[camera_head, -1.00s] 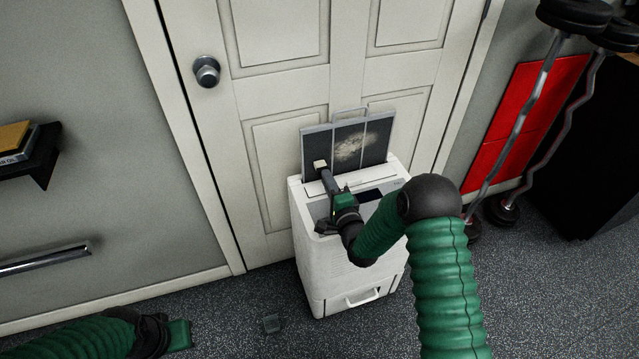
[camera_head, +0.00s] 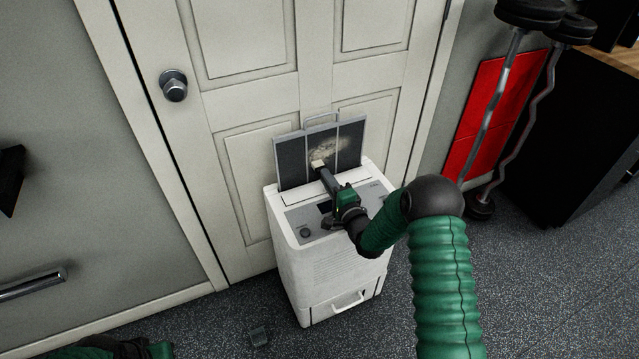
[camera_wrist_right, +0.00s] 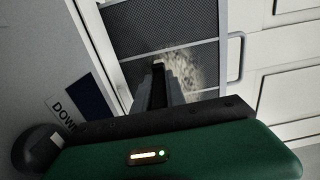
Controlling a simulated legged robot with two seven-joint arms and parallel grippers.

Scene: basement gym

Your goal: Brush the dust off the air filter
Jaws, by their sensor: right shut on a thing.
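The air filter (camera_head: 291,158) is a dark mesh panel in a grey frame, standing upright at the back of the white machine's top. A pale dust patch (camera_head: 331,149) lies on its middle; it also shows in the right wrist view (camera_wrist_right: 187,72). My right gripper (camera_head: 331,183) is shut on a brush (camera_head: 318,165), whose pale bristle end is at the lower edge of the dust patch. I cannot tell whether the bristles touch the mesh. In the wrist view the fingers hide most of the brush. My left gripper (camera_head: 160,350) is at the bottom left edge, mostly cut off.
The white machine (camera_head: 330,272) stands on the dark floor before a white door (camera_head: 230,60). Barbells (camera_head: 488,120), a red panel (camera_head: 478,145) and a black cabinet (camera_head: 560,150) are at right.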

